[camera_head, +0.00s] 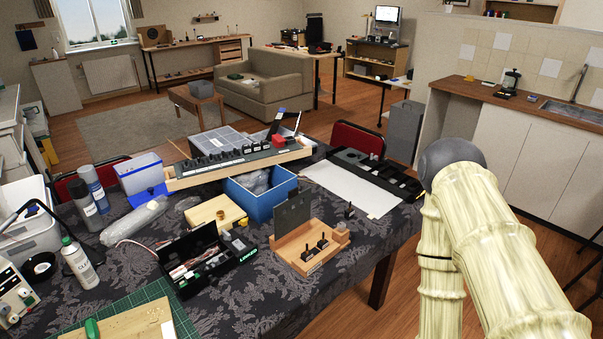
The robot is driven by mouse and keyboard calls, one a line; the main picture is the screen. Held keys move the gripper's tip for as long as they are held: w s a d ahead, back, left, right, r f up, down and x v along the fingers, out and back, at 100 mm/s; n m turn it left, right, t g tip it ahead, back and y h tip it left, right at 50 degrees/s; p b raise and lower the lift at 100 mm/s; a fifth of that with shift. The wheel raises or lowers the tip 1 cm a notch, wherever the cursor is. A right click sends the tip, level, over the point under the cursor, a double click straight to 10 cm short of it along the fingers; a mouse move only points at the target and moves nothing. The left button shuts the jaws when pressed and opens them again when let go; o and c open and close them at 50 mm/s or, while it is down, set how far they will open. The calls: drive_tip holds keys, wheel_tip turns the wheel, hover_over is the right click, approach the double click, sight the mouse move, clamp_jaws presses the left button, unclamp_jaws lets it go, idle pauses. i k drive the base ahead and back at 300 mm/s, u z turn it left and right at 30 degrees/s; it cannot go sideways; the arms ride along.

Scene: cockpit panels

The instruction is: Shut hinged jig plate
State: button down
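The hinged jig (318,263) sits near the right front part of the cloth-covered table. It has a light wooden base with small black knobbed parts on it. Its dark plate (293,213) stands raised, close to upright, at the back left of the base. A small dark knobbed piece (348,212) stands just behind the base's right end. My arm fills the right side of the view, apart from the jig. My gripper is not in view.
An open black toolbox (207,262) stands left of the jig. A blue bin (262,192) and a long panel of dark blocks (240,162) lie behind it. A white sheet with a black tray (375,172) lies at back right. Patterned cloth (345,275) is clear at front right.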

sight(285, 224)
drive_tip(key=u, duration=0.3)
drive_tip(key=i, duration=0.65)
drive_tip(key=u, duration=0.5)
